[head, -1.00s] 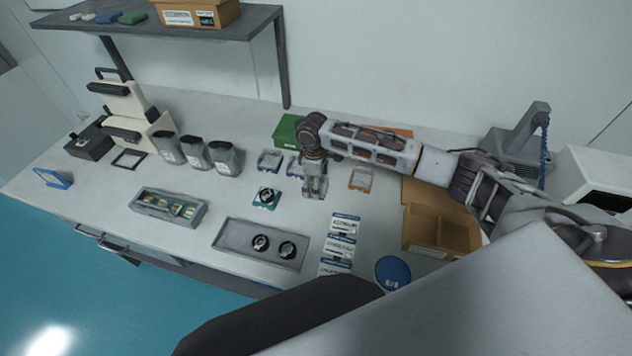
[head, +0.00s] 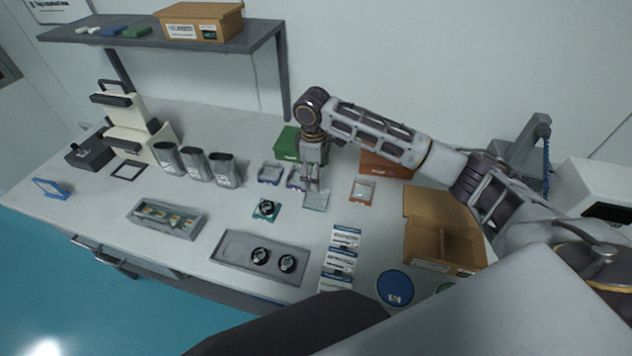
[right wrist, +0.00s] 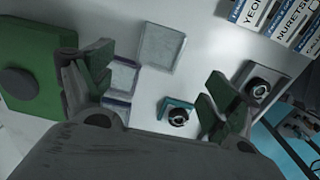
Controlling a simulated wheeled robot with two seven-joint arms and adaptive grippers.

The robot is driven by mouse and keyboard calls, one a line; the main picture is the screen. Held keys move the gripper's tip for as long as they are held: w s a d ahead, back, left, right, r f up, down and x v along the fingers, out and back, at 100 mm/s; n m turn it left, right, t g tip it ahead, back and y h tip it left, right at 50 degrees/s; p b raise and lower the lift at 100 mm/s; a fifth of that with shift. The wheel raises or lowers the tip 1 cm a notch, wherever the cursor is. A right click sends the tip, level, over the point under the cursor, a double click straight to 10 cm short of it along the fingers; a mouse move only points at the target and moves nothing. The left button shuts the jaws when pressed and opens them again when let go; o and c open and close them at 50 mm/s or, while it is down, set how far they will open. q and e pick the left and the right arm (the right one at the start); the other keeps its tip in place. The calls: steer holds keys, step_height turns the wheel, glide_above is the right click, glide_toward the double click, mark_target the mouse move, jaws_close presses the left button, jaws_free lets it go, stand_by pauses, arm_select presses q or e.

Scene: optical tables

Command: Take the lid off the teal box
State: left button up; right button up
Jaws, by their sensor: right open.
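The teal box (head: 265,214) stands on the table near the middle of the head view, its top uncovered, with a black round part in it. It also shows in the right wrist view (right wrist: 166,104). A pale, clear square lid (head: 316,203) lies flat on the table to the right of the teal box; the right wrist view shows it apart from the box (right wrist: 160,47). My right gripper (head: 312,186) is just above the lid, open, with nothing between its fingers (right wrist: 160,75). My left gripper is out of view.
A blue-grey box (head: 270,174) and a purple box (head: 296,179) stand behind the teal box; an orange box (head: 362,191) is to the right. A green box (head: 286,142) is farther back. A grey tray (head: 233,250) and white labelled packs (head: 341,257) lie in front.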

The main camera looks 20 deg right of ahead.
steer(key=shift+r, duration=0.95)
steer(key=shift+s+f, duration=0.1)
stand_by(1.2)
